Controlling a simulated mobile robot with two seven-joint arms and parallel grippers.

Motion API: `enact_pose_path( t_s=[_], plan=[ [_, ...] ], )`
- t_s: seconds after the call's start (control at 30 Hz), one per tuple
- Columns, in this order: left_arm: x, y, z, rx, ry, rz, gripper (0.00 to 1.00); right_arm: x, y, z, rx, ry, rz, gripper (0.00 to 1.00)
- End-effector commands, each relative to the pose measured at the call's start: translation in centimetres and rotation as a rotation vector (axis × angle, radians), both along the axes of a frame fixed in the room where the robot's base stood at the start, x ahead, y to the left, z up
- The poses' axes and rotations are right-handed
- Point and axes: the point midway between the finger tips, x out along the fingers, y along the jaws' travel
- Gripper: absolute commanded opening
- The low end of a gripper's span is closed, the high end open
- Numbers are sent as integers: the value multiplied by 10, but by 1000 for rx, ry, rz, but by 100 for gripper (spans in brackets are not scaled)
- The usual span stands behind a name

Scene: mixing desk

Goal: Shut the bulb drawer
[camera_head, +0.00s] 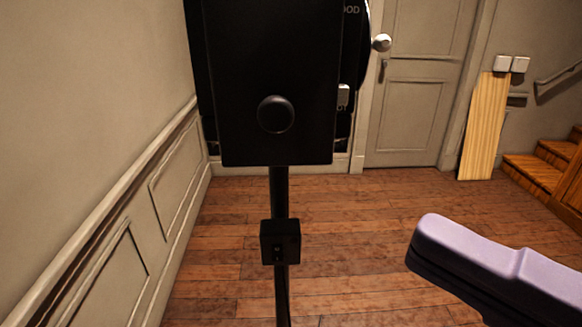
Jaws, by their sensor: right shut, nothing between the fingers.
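A flat black panel (265,60) with a round black knob (276,114) fills the upper middle of the head view. It looks like a drawer front, but I cannot tell for sure that it is the bulb drawer. Its sides and whatever lies behind it are mostly hidden, so I cannot tell how far out it stands. My right gripper (426,248), lavender above and dark below, comes in from the lower right. It is shut and empty, below and to the right of the panel, apart from it. My left gripper is not in view.
A black pole (279,195) with a small black box (280,241) stands below the panel. A panelled wall (130,190) runs along the left. A door (420,110), a leaning wooden board (484,125) and stairs (545,175) are behind. The wooden floor (370,225) is clear.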

Motion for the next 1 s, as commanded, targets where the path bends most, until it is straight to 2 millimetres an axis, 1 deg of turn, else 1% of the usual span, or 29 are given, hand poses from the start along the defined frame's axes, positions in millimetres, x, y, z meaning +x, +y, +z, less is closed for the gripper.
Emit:
enact_pose_path(
  t_s=[0.13,0.23,0.4,0.6,0.7,0.8,0.9,1.0],
  plan=[
    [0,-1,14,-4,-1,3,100,9,8,7,1,-3,2,0],
    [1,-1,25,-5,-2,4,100,20,18,10,2,-5,3,0],
    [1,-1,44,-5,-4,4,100,44,40,11,5,-4,0,0],
    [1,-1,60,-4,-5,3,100,74,69,11,6,-3,0,0],
    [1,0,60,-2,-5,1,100,91,67,8,2,-4,-1,0],
    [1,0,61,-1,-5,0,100,102,66,7,3,-2,0,0],
    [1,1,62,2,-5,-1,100,109,66,7,4,-1,0,0],
    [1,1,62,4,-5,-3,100,112,65,7,4,-1,0,0]
  ],
)
